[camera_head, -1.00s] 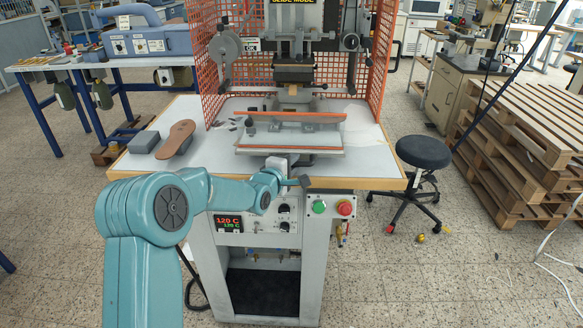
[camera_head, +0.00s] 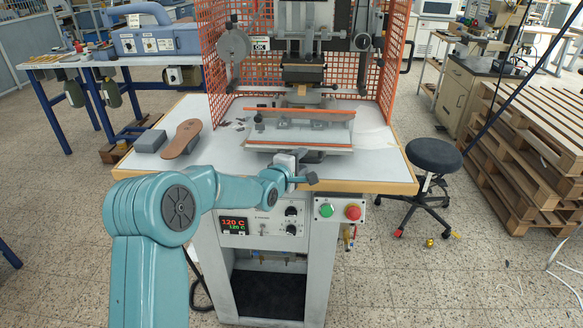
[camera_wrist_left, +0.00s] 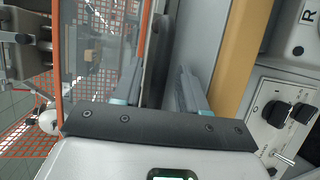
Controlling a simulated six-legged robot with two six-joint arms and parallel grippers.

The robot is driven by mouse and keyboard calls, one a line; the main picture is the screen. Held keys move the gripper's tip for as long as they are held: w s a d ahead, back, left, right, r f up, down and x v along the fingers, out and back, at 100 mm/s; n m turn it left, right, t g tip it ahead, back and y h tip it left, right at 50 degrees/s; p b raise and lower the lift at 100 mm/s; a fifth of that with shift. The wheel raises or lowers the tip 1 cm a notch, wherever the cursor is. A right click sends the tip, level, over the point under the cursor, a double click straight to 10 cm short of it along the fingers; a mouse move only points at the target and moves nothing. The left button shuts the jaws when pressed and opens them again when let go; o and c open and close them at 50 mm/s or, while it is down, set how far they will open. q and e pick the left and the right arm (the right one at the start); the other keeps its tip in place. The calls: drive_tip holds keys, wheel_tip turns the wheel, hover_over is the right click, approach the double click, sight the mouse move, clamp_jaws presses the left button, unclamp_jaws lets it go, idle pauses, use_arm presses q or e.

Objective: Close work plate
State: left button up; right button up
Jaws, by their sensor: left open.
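The work plate (camera_head: 325,133) is a flat grey plate with orange edge strips, in the middle of the press table below the press head (camera_head: 303,74). My left gripper (camera_head: 290,164) is at the front edge of the plate, just above the front of the table. In the left wrist view the two fingers of my left gripper (camera_wrist_left: 160,92) are apart. A dark edge shows between and beyond them; I cannot tell whether they touch it. My right gripper is not in view.
An orange mesh guard (camera_head: 213,60) surrounds the press. A brown sole (camera_head: 182,139) and a grey block (camera_head: 151,141) lie on the table's left. Green and red buttons (camera_head: 353,212) are on the front panel. A black stool (camera_head: 434,155) and stacked pallets (camera_head: 530,140) stand at the right.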

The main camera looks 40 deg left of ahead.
use_arm(q)
drive_tip(key=b+v, duration=0.3)
drive_tip(key=v, duration=1.3)
